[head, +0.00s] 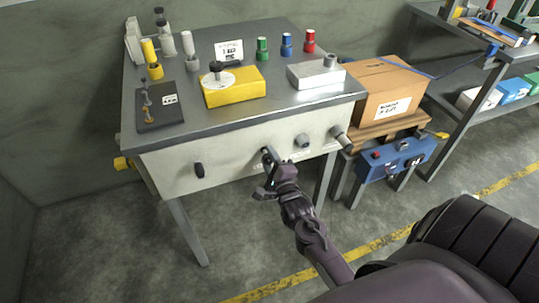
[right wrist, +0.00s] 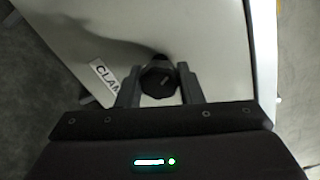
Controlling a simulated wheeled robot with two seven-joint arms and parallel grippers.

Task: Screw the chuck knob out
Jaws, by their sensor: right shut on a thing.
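My right gripper (head: 268,163) reaches up to the front panel of the workbench. In the right wrist view, its fingers (right wrist: 159,76) are shut on a dark round knob (right wrist: 160,84), one finger on each side. A white label (right wrist: 103,76) beside this knob reads "CLAM", with the rest hidden by a finger. Another dark knob (head: 199,170) is on the panel to the left. A grey knob (head: 302,140) and a larger grey cylinder (head: 341,138) are to the right. I cannot read which one is marked chuck. My left gripper is out of view.
The bench top (head: 193,112) holds a yellow block (head: 235,92), a pale block (head: 315,76), a dark plate (head: 160,118) and small coloured pieces. A cardboard box (head: 392,88) and a blue box (head: 397,160) stand at the right. Floor in front is open.

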